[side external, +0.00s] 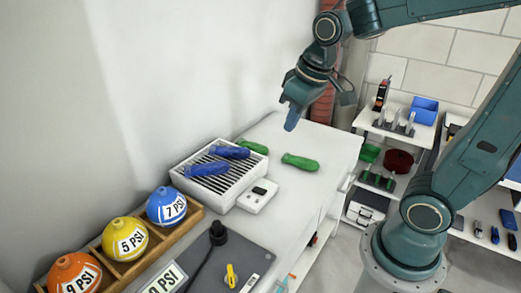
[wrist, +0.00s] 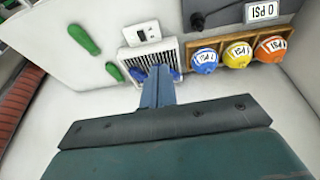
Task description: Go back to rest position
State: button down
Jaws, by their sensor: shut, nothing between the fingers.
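My gripper (side external: 292,118) hangs above the far end of the white bench, shut and empty. In the wrist view its closed fingers (wrist: 158,80) point toward the vented white box. That box (side external: 262,164) has a dark slatted top, and two blue-handled objects (side external: 207,169) (side external: 230,152) lie on it. One green-handled object (side external: 300,162) lies on the bench right of the box. Another green one (side external: 253,146) lies behind the box, partly hidden. Both green objects also show in the wrist view (wrist: 84,40) (wrist: 115,72).
A wooden rack (side external: 192,218) holds orange, yellow and blue balls at the front left. A grey panel (side external: 225,262) with a black knob and a yellow valve lies beside it. Shelves with tools and a blue bin (side external: 424,110) stand at right. The bench's far end (side external: 335,145) is clear.

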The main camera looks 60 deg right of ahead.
jog(key=s+a+r+t, duration=0.1)
jog(key=s+a+r, duration=0.1)
jog(key=s, duration=0.9)
jog(key=shift+s+a+t, duration=0.2)
jog(key=shift+t, duration=0.2)
